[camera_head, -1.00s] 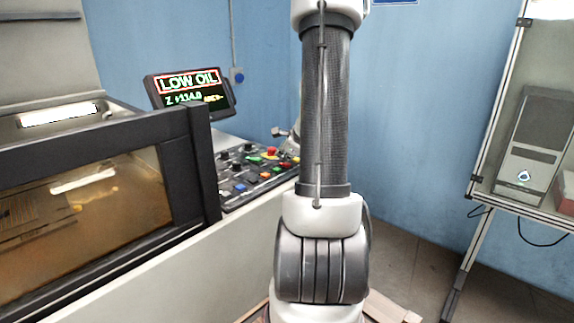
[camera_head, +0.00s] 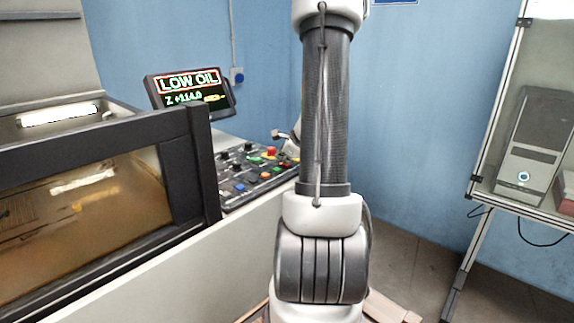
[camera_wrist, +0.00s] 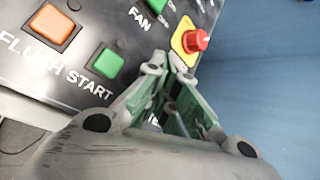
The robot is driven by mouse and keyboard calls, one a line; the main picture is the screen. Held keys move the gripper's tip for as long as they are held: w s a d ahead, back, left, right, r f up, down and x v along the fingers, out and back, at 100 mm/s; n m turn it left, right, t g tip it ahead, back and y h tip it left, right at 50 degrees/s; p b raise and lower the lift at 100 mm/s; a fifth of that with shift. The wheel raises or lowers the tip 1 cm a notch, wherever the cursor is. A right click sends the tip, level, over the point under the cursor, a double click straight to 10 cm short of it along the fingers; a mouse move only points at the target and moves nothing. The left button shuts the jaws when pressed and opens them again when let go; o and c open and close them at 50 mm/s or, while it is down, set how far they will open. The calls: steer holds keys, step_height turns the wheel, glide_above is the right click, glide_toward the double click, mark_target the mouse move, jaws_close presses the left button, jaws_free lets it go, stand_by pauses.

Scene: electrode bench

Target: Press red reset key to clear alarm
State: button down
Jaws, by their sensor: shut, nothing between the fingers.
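The screen (camera_head: 188,93) above the machine reads LOW OIL in a red frame. The control panel (camera_head: 228,201) below it carries several coloured keys. In the wrist view, a red mushroom button on a yellow base (camera_wrist: 195,40) stands just beyond my fingertips, to their upper right. My gripper (camera_wrist: 172,66) is shut and empty, low over the panel. Its fingers cover part of the panel and a partly hidden label. I cannot make out a separate red key labelled reset.
In the wrist view, an orange key (camera_wrist: 53,26) marked FLUSH and a green key (camera_wrist: 108,63) marked START lie left of my gripper. Blue wall (camera_wrist: 270,90) fills the right side. In the head view, a cabinet frame with a computer tower (camera_head: 533,140) stands at the right.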

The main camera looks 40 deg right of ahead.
steer(key=shift+f, duration=0.15)
stand_by(0.3)
steer(key=shift+r, duration=0.9)
steer(key=shift+r, duration=2.5)
